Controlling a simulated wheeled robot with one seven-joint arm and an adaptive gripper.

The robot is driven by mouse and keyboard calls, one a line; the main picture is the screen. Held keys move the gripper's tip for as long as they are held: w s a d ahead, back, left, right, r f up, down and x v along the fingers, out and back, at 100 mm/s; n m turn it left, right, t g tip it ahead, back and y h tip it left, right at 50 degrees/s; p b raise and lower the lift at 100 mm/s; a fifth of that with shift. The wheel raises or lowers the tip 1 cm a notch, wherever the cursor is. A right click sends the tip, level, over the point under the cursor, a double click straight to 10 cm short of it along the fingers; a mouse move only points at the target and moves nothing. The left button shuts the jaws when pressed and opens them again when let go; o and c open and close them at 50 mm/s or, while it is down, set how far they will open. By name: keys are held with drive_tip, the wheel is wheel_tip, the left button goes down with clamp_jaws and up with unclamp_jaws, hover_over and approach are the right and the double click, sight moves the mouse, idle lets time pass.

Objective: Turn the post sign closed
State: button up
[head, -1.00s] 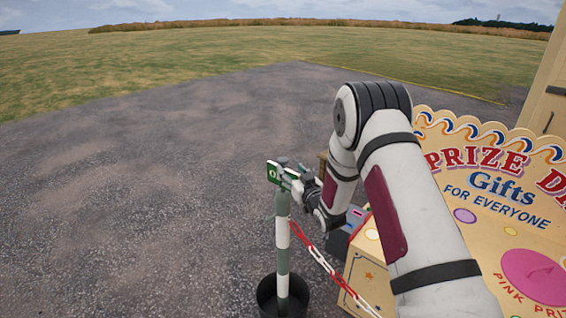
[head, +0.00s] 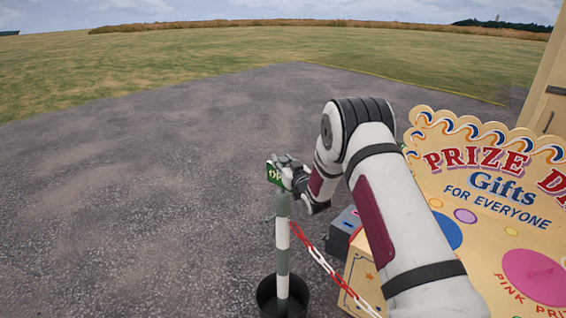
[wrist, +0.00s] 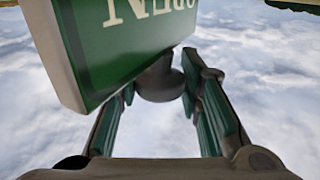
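The green post sign (head: 273,174) sits on top of a green-and-white banded post (head: 282,240). Its visible face shows the letters "OP" in the head view, and its right part is hidden behind my gripper. My gripper (head: 287,163) is at the sign, at the top of the post. In the wrist view the sign (wrist: 125,50) fills the upper left, very close, with its lettering upside down. My gripper's two fingers (wrist: 158,85) are spread apart there, with a dark grey rounded knob (wrist: 162,82) showing between and beyond them. Contact with the sign cannot be told.
The post stands in a black round base (head: 266,295). A red-and-white chain (head: 318,257) runs from it down to the right. A yellow prize stall (head: 480,200) and a grey box (head: 343,232) stand to the right. Open tarmac (head: 130,200) lies to the left.

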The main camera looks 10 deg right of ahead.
clamp_jaws()
